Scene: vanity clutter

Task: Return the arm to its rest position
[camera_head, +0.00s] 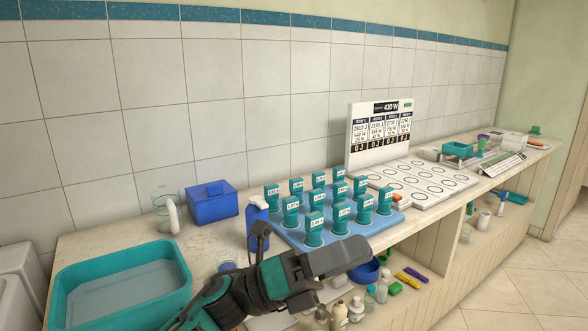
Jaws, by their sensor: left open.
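My left gripper (335,262) comes in from the bottom left and hangs over the front edge of the counter (215,258). It is open, and I see nothing held in it. It is in front of the blue tray (380,223), apart from the labelled teal containers (314,230) that stand there in rows. My right gripper is not in view.
A teal basin (75,300) stands at the left, with a glass jug (166,214), a blue box (212,203) and a blue spray bottle (257,220) behind my arm. A white board (355,160) stands behind a circle-marked panel (445,193). Bottles crowd the shelf below.

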